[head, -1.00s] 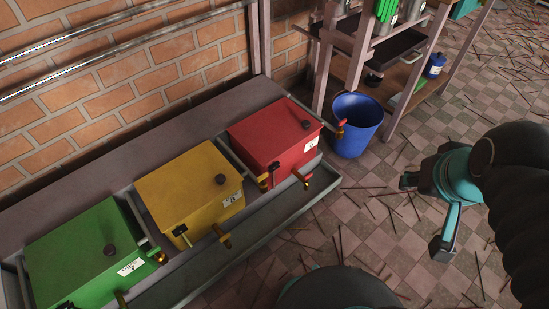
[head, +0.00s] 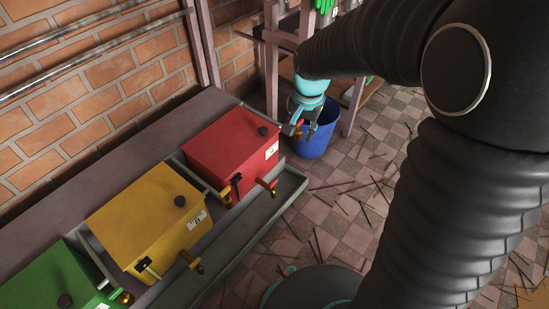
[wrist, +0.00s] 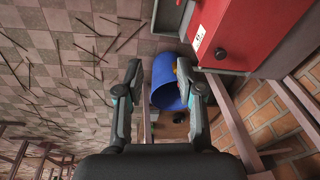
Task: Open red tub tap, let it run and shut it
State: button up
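The red tub (head: 232,145) is a lidded box with a black knob and a white label, at the right end of the row. It also shows at upper right in the wrist view (wrist: 240,30).
A blue bucket (head: 318,146) stands on the floor right of the red tub, below my gripper. A yellow tub (head: 140,215) and a green tub (head: 50,280) stand to the left. A grey trough (head: 240,235) runs along the front. Sticks litter the tiled floor.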

aim_at(273, 182)
jog(key=w+a+f+m+b, duration=0.1)
jog(key=w+a+f, duration=0.1)
jog(key=f, duration=0.8)
jog(key=w+a+f+g+b, duration=0.1)
jog(key=w+a+f, duration=0.1)
jog(key=f, duration=0.9)
jog(key=w+a+f+m+g+b, duration=0.1)
jog(key=w+a+f, duration=0.1)
jog(key=f, duration=0.9)
jog(key=shift+a+f+m+b, duration=0.1)
jog(key=shift+a+m+b, duration=0.25)
jog(key=shift+a, duration=0.35)
